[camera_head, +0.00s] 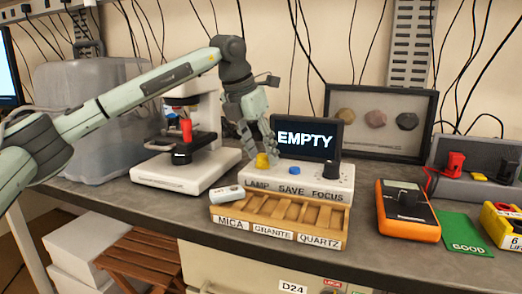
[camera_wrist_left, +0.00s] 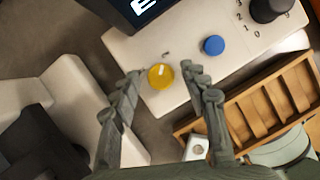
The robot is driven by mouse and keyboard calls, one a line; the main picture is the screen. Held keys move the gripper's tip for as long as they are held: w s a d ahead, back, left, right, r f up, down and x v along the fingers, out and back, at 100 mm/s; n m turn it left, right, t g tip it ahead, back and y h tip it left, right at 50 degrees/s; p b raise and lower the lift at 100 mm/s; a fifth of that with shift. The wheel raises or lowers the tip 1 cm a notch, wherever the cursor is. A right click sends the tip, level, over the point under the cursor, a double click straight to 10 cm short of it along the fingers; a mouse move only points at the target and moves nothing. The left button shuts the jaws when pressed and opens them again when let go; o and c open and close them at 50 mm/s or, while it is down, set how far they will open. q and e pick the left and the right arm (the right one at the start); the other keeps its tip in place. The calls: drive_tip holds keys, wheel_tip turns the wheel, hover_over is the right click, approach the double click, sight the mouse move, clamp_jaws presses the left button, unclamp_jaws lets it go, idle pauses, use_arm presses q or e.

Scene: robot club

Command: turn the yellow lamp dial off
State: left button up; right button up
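The yellow lamp dial (camera_head: 262,160) sits at the left end of a white control box (camera_head: 318,183), above the word LAMP. In the left wrist view the yellow dial (camera_wrist_left: 160,76) shows a pale mark on its top. My left gripper (camera_head: 258,150) is just above and behind the dial. In the left wrist view my left gripper (camera_wrist_left: 160,78) has its two fingers spread, one to each side of the dial, with gaps between; whether they are level with it I cannot tell. My right gripper is not in view.
A blue SAVE button (camera_head: 295,170) and a black FOCUS knob (camera_head: 332,169) share the box. A screen (camera_head: 308,122) reading EMPTY stands behind. A microscope (camera_head: 190,140) is to the left. A wooden tray (camera_head: 275,222) lies in front, and an orange meter (camera_head: 407,230) is at right.

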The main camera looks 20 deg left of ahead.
use_arm(q)
clamp_jaws()
